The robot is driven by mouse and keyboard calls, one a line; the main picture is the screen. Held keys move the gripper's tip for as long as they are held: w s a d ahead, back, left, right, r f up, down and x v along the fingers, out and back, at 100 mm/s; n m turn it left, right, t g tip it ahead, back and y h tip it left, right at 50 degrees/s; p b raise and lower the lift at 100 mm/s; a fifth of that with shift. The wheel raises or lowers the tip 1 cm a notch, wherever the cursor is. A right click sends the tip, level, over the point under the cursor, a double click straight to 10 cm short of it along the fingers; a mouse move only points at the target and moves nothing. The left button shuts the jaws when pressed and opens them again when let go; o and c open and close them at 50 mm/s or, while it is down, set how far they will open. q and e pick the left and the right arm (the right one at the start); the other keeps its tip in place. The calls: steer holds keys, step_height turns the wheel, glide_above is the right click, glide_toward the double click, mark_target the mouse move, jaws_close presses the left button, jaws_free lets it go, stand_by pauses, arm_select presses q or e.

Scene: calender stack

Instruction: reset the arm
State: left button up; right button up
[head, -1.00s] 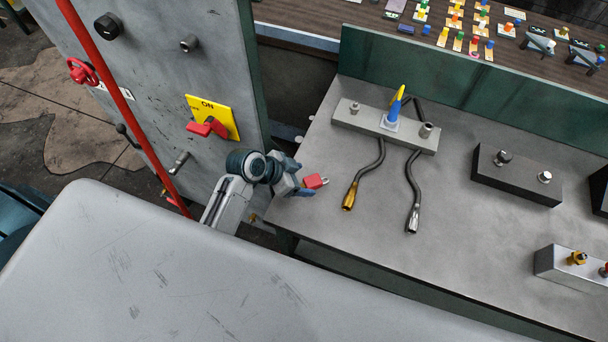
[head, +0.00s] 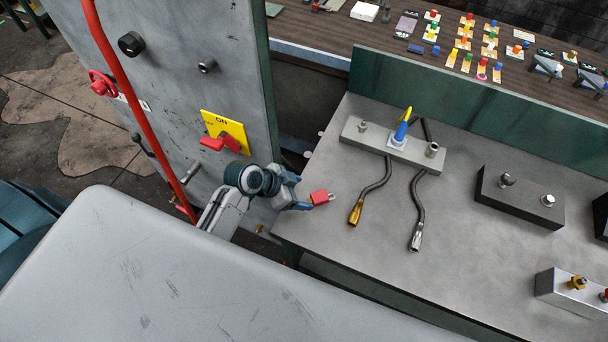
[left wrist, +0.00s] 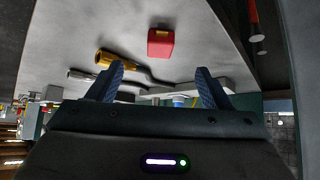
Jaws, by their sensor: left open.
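My left gripper (head: 302,193) is at the left edge of the grey workbench (head: 465,245), beside the grey cabinet. A small red padlock (head: 320,197) lies on the bench just past its fingertips. In the left wrist view the two blue fingers (left wrist: 160,80) are spread apart with nothing between them. The padlock (left wrist: 161,43) shows there beyond the fingertips, apart from both. My right gripper is not in view.
The grey cabinet (head: 180,85) carries a yellow ON plate (head: 232,126) with a red handle (head: 222,143) close to my left arm. Hoses with a brass end (head: 355,212) and a silver end (head: 416,236) lie right of the padlock. A black block (head: 518,198) stands further right.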

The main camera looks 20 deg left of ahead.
arm_select(q)
steer(key=shift+s, duration=0.1)
steer(key=s+a+r+n+g+y, duration=0.1)
steer(key=s+a+r+n+y, duration=0.25)
steer(key=s, duration=0.55)
steer(key=s+a+r+n+g+y, duration=0.1)
steer(key=s+a+r+n+y, duration=0.3)
steer(key=s, duration=0.6)
steer(key=a+f+n+g+b, duration=0.15)
steer(key=f+b, duration=0.25)
steer(key=f, duration=1.4)
steer(key=a+f+b, duration=0.2)
steer(key=f+b, duration=0.1)
steer(key=f, duration=1.6)
steer(key=s+f+b, duration=0.2)
steer(key=s+f, duration=0.4)
steer(key=f, duration=0.3)
steer(key=s+a+f+b, duration=0.1)
steer(key=s+f+b, duration=0.2)
steer(key=s+f, duration=0.3)
steer(key=s+f+b, duration=0.2)
steer(key=s+f, duration=0.5)
steer(key=f, duration=0.5)
steer(key=shift+a+f+g+h, duration=0.2)
steer(key=shift+f+g+h, duration=0.15)
steer(key=shift+g, duration=0.1)
steer(key=shift+w, duration=0.1)
